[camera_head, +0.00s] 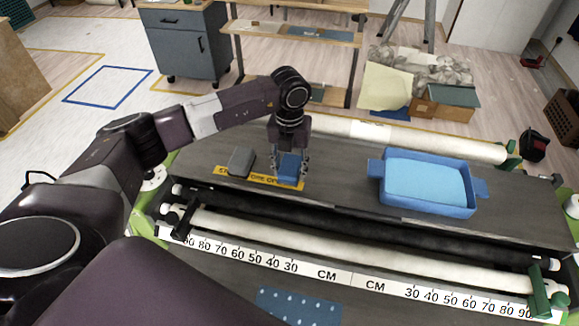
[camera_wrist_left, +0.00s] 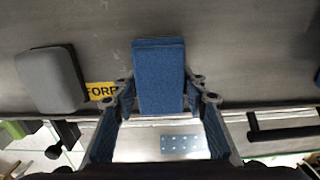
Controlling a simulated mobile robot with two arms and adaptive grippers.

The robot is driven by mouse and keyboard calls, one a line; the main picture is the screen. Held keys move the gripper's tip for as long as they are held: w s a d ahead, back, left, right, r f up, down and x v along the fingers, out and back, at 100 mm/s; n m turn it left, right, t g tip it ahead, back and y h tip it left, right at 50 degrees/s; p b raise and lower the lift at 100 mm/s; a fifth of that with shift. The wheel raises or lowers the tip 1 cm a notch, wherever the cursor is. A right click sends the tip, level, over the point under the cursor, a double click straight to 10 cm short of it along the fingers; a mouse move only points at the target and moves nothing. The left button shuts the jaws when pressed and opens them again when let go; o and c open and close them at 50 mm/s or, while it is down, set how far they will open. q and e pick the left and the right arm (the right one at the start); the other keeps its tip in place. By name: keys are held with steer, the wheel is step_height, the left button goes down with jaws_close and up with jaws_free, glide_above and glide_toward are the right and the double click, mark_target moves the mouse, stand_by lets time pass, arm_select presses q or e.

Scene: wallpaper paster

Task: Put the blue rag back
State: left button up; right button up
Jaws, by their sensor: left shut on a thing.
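The blue rag (camera_head: 287,168) looks like a thick blue block. My left gripper (camera_head: 291,158) points down over the dark machine top and is shut on it. In the left wrist view the rag (camera_wrist_left: 158,72) sits between the two fingers, which press its sides. It is at the right part of a yellow lettered label (camera_head: 261,179). I cannot tell whether its underside touches the surface. My right gripper is not in view.
A grey block (camera_head: 241,161) lies just left of the rag. A blue tray (camera_head: 428,207) stands to the right, with bare dark surface (camera_head: 335,178) between. White rollers (camera_head: 350,250) and a ruler strip (camera_head: 325,271) run along the front. A dotted blue sheet (camera_head: 298,307) lies nearer me.

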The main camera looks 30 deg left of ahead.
arm_select(q)
steer(key=shift+f, duration=0.1)
steer(key=shift+f+b, duration=0.2)
steer(key=shift+b, duration=0.1)
steer(key=o, duration=1.2)
